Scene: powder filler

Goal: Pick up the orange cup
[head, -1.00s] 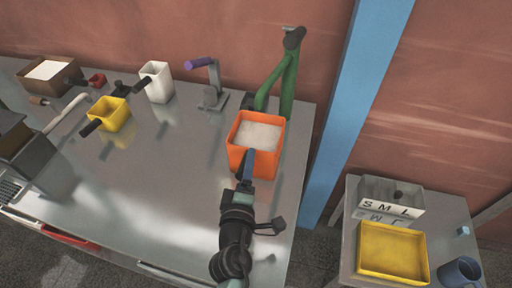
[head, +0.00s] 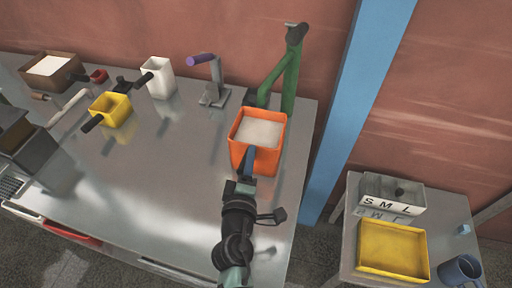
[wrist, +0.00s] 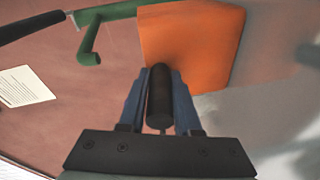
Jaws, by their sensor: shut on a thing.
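The orange cup (head: 266,158) is a square container with pale powder (head: 260,132) inside, at the right end of the metal table in the head view. It looks upright there; whether it touches the table I cannot tell. Its orange wall also fills the upper middle of the wrist view (wrist: 190,45). My gripper (head: 248,160) comes from the near side. In the wrist view, its two blue fingers are shut on the cup's dark handle (wrist: 160,95).
A green lever stand (head: 288,80) is close behind the cup. A purple-handled press (head: 213,80), a white cup (head: 160,78) and a yellow cup (head: 112,108) stand to the left. A blue post (head: 360,100) rises at the right, before a side table with a yellow tray (head: 393,275).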

